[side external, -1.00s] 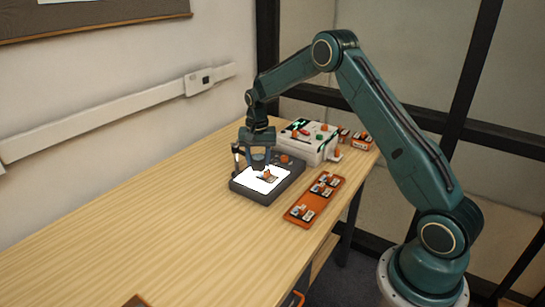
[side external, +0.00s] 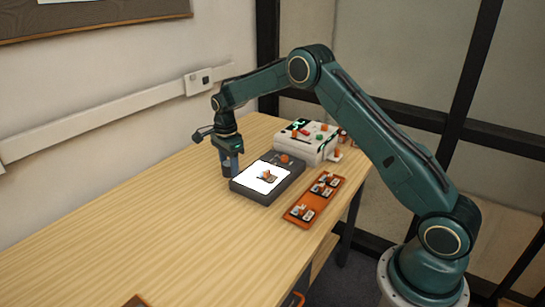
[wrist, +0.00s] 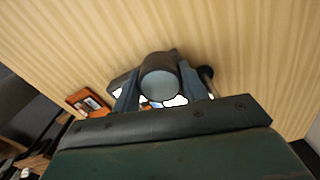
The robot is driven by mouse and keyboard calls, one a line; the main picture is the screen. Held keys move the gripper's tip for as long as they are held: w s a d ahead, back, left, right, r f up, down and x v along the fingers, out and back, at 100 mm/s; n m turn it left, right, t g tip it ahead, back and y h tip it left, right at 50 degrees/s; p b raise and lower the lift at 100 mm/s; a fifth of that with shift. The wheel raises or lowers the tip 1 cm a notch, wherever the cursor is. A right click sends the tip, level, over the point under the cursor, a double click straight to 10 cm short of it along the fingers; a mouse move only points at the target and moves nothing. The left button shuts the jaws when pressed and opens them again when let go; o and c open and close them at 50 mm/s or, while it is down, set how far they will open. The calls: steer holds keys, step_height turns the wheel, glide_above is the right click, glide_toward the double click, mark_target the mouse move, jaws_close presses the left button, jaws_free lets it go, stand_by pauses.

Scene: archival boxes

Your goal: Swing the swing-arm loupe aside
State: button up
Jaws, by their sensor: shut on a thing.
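The swing-arm loupe shows in the wrist view as a dark cylinder with a pale round lens (wrist: 160,84). My gripper (side external: 230,163) is shut on it, with one finger on each side of the barrel. In the side view the loupe (side external: 228,171) is a small dark shape at the fingertips, beside the left edge of the light box (side external: 290,172). The lit white panel is clear of the gripper, and a small mounted piece with an orange part (side external: 268,175) lies on it. The loupe's arm and pivot are mostly hidden by my gripper.
An orange tray (side external: 328,206) with several small mounted pieces lies to the right of the light box. A white device (side external: 318,152) with coloured knobs stands behind it. A wall rail runs behind.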

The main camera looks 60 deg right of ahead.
steer(key=shift+w+a+m, duration=0.25)
steer(key=shift+w+m, duration=0.7)
steer(key=shift+m, duration=0.05)
steer(key=shift+w+a+m, duration=0.25)
steer(key=shift+w+m, duration=0.65)
steer(key=shift+m, duration=0.1)
steer(key=shift+w+a+m, duration=0.25)
steer(key=shift+w+m, duration=0.7)
steer(key=shift+m, duration=0.05)
steer(key=o, duration=1.4)
steer(key=shift+r, duration=0.1)
step_height(320, 180, up, 14)
